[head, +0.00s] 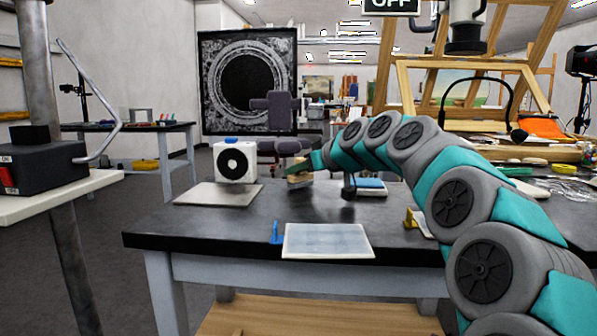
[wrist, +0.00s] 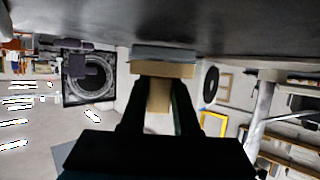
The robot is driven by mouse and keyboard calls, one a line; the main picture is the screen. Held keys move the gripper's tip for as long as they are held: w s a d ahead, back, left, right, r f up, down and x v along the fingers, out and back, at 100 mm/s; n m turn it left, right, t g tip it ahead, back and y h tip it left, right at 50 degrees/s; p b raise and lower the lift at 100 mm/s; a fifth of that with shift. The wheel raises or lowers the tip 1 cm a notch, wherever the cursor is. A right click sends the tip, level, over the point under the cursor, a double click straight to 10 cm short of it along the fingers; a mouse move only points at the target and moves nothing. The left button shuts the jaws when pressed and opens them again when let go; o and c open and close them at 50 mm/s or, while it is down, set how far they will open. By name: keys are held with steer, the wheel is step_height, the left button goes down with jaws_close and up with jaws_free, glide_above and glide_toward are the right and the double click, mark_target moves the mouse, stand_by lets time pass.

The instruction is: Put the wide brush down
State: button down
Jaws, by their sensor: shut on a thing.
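The wide brush (head: 299,181) is in my gripper (head: 307,171) above the far part of the dark worktable (head: 215,225) in the head view. In the wrist view, which is upside down, my gripper (wrist: 158,100) has its two dark fingers on either side of the brush's tan handle (wrist: 160,95). The brush's wide tan and grey head (wrist: 162,66) points toward the dark tabletop (wrist: 230,18). Whether the head touches the tabletop cannot be told.
A white box with a black disc (head: 235,163) stands on a grey board (head: 205,193) left of the brush. A pale panel (head: 327,240) lies at the front edge beside a blue piece (head: 277,234). A yellow piece (head: 411,219) is to the right. Bare tabletop lies between.

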steer(key=shift+f, duration=0.2)
steer(key=shift+f, duration=0.15)
steer(key=c, duration=0.7)
jaws_free()
steer(key=shift+o, duration=0.2)
steer(key=shift+r, duration=0.3)
steer(key=v, duration=1.1)
steer(key=shift+s+d, duration=0.25)
steer(key=shift+s+d+r, duration=0.1)
steer(key=shift+s, duration=0.05)
